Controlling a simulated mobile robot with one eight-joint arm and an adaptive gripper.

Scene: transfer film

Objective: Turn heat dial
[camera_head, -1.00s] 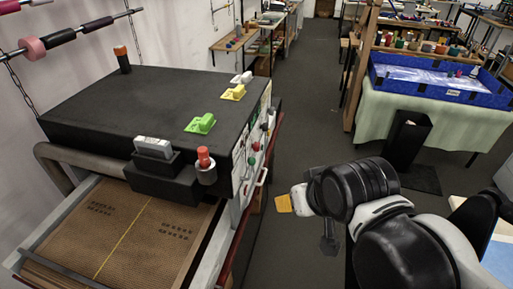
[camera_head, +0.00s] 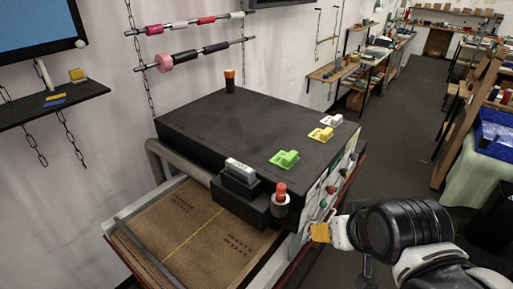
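A black box-shaped machine (camera_head: 225,125) stands in the middle of the view. Its right side is a light control panel (camera_head: 312,213) with small red, green and dark knobs. I cannot tell which of these is the heat dial. A green knob (camera_head: 323,204) shows low on the panel, partly near my arm. My gripper (camera_head: 320,232) has a yellow-orange tip and is just right of the panel's front end. Whether it touches the panel is not clear, and its fingers cannot be told apart. I see nothing held in it.
Green (camera_head: 285,159), yellow (camera_head: 321,134) and white (camera_head: 332,120) pieces lie along the machine's top edge. A red-capped holder (camera_head: 281,194) sits at the front corner. A brown conveyor bed (camera_head: 188,226) extends in front. Open floor (camera_head: 400,130) lies to the right.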

